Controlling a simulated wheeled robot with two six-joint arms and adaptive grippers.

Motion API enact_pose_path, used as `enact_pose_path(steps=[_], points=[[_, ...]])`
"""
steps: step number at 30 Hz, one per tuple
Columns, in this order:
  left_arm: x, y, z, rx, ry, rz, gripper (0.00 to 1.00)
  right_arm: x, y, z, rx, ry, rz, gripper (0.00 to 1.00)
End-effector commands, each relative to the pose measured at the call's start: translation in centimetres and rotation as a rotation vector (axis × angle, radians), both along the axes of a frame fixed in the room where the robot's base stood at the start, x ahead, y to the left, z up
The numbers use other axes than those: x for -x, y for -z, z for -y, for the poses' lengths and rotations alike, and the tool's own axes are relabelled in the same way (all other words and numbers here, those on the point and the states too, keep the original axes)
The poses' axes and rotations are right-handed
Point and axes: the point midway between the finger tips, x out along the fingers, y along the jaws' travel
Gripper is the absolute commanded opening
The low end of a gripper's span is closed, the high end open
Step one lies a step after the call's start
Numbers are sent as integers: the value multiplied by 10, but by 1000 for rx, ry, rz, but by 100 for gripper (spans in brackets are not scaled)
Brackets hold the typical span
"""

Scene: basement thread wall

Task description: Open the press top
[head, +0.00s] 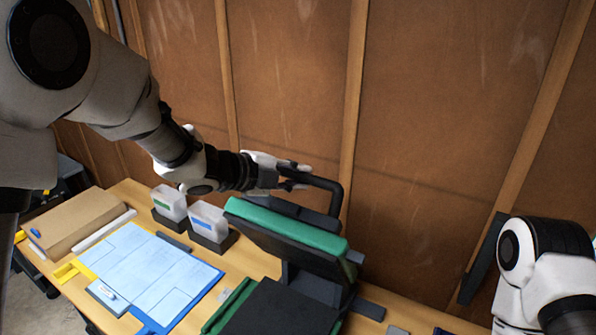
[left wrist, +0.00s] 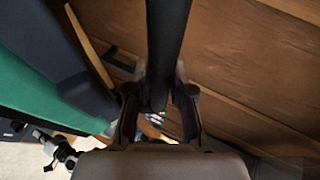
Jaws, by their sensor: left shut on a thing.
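The press (head: 285,228) stands on the table at the lower middle of the head view. Its green-edged top is tilted up, with the dark underside facing me, above a dark lower plate (head: 280,310). A black bent handle (head: 338,200) rises behind the top. My left gripper (head: 293,178) is shut on the end of this handle. In the left wrist view the dark handle bar (left wrist: 167,50) runs between the fingers, and the green of the press top (left wrist: 40,90) lies at the left. My right arm shows at the right edge, but its gripper is not clearly seen.
A blue-and-white mat (head: 150,272) lies left of the press. Two small bins (head: 208,222) stand behind it, and a cardboard box (head: 75,222) sits at the far left. The wooden wall (head: 420,150) is close behind the table.

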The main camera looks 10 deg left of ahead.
Motion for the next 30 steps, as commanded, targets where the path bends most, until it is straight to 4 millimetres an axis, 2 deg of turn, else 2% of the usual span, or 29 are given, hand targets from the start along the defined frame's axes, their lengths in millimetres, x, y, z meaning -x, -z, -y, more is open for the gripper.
enact_pose_path(steps=[7, 8, 9, 10, 18, 22, 30], points=[[1, 4, 0, -4, 1, -7, 0, 0, 1, 0, 0, 0, 0, 0], [1, 4, 0, -4, 1, -7, 25, 0, 1, 0, 0, 0, 0, 0], [1, 4, 0, -3, 2, -6, 39, 0, 1, 0, 0, 0, 0, 0], [1, 4, 0, -3, 2, -6, 48, 0, 1, 0, 0, 0, 0, 0], [1, 2, 0, -1, 1, -3, 48, 0, 0, 0, 0, 0, 0, 0], [5, -4, -6, 2, -1, -1, 48, 6, -2, 0, 0, 0, 5, 0], [46, -30, -47, 6, -1, -1, 48, 5, -2, 0, 0, 0, 6, 0]])
